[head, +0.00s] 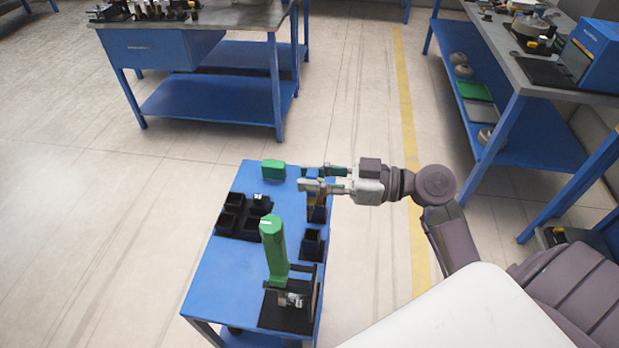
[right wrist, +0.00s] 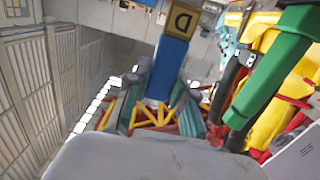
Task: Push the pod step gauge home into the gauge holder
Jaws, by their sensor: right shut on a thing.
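My right gripper (head: 308,178) reaches in from the right over the far right part of the small blue table. It is shut on a blue piece with a tan block marked "D", which I take to be the pod step gauge (right wrist: 172,65); its blue part is between the fingers in the right wrist view. In the head view, a tan and dark piece (head: 317,208) shows just below the fingers. Dark holders stand near it, one an open black box (head: 311,244); which is the gauge holder, and how deep the gauge sits, I cannot tell. My left gripper is out of view.
A green-handled tool (head: 273,248) stands tall in a black stand near the front of the blue table (head: 213,290). Several black bins (head: 230,222) sit at left, and a green block (head: 273,170) lies at the far edge. Larger benches stand beyond.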

